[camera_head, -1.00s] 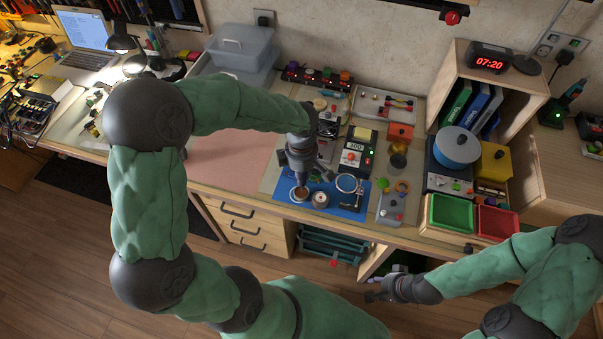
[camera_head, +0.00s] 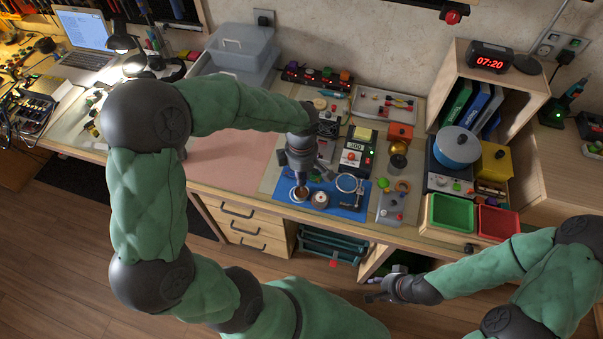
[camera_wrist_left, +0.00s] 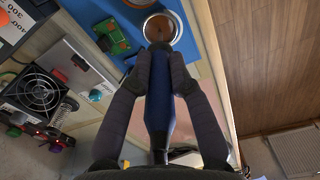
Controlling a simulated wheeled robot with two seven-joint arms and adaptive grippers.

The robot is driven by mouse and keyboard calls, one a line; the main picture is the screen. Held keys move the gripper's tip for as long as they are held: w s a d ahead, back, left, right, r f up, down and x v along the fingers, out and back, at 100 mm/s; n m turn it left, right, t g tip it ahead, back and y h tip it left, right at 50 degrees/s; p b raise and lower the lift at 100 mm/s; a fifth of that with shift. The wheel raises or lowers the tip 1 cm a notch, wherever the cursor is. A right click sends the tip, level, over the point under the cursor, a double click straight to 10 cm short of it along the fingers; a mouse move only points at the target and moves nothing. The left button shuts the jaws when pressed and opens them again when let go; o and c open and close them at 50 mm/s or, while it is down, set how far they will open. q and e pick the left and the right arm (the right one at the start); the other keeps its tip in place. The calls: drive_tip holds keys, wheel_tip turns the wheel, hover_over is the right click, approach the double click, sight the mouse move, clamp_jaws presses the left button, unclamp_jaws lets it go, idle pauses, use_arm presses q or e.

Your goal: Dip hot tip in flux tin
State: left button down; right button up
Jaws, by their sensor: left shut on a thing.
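My left gripper (camera_head: 301,172) is shut on the soldering iron (camera_wrist_left: 159,105), which has a dark blue handle. The iron points down at the round flux tin (camera_head: 300,194) on the blue mat (camera_head: 347,213). In the left wrist view the tin (camera_wrist_left: 160,25) is open, with a silvery rim and brown flux, and the iron's front end overlaps its near edge. The hot tip is hidden, so I cannot tell whether it touches the flux. My right gripper (camera_head: 378,296) hangs empty in front of the bench, too small to read its fingers.
A second round tin (camera_head: 320,200) stands just right of the flux tin. A ring-shaped holder (camera_head: 347,183) and the soldering station (camera_head: 356,150) are close by. Green (camera_head: 452,214) and red (camera_head: 497,223) trays lie further right. The pink mat (camera_head: 228,160) on the left is clear.

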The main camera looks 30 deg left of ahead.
idle(0.3)
use_arm(q)
drive_tip(key=shift+r+p, duration=1.7)
drive_tip(key=shift+r, duration=0.85)
